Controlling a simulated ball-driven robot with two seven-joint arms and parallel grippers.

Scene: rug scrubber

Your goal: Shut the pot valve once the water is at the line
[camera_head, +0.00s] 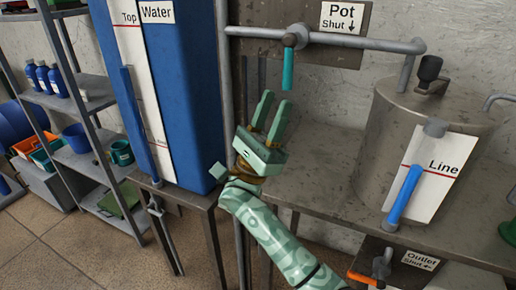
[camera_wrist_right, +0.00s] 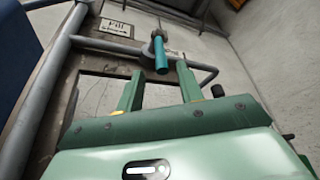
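The pot valve's teal handle (camera_head: 288,68) hangs straight down from the pipe below the sign "Pot Shut ↓" (camera_head: 341,18), whose arrow points down. The steel pot (camera_head: 375,140) has a white gauge plate (camera_head: 447,165) with a red line marked "Line". The top of the gauge's blue column (camera_head: 404,194) is about level with that line. My right gripper (camera_head: 274,108) is open and empty, below and left of the handle. In the right wrist view the handle (camera_wrist_right: 160,56) is beyond the gap between the open fingers (camera_wrist_right: 159,90). My left gripper is not in view.
A blue water tank (camera_head: 178,100) stands left of my right arm. The supply pipe (camera_head: 380,44) runs along the wall to the pot. An outlet valve (camera_head: 381,263) with an orange handle is under the bench (camera_head: 320,185). Shelves (camera_head: 95,160) stand at left.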

